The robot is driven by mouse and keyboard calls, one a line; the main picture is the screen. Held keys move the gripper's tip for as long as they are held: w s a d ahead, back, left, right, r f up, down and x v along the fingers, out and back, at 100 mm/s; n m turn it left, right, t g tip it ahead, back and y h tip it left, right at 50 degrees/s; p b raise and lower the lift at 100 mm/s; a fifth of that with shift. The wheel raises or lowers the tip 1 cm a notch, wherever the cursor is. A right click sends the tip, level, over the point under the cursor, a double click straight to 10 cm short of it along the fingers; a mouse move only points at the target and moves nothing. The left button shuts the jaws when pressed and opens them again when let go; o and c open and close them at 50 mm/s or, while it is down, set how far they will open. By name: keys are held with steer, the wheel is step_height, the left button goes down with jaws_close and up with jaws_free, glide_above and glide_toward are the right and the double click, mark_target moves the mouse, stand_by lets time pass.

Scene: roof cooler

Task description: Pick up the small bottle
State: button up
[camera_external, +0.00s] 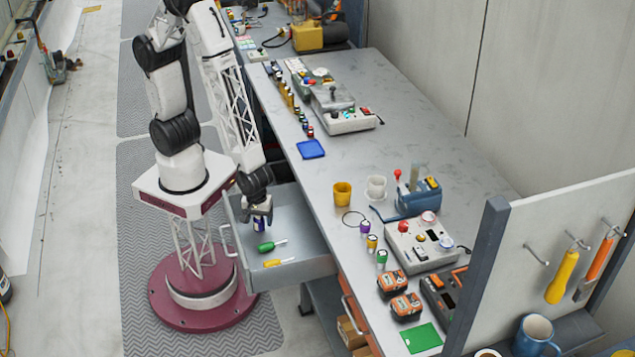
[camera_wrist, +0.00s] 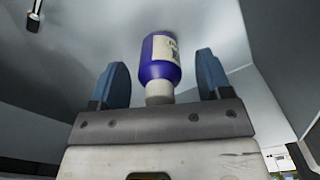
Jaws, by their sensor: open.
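A small blue-purple bottle with a pale label and a whitish end (camera_wrist: 160,62) shows in the wrist view, between the two blue fingers of my gripper (camera_wrist: 160,80). There is a visible gap on each side, so the fingers are open around it and do not grip it. In the external view my gripper (camera_external: 261,213) points down inside the open drawer (camera_external: 305,240). A sliver of the bottle (camera_external: 259,225) shows under it; the rest is hidden by the gripper.
The drawer walls and the workbench edge (camera_external: 300,190) are close on the right. A yellow cup (camera_external: 342,193) and several small bottles stand on the bench.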

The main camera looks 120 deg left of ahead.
stand_by(0.4)
steer(key=c, duration=1.1)
steer(key=shift+r, duration=0.1)
steer(key=shift+r, duration=4.95)
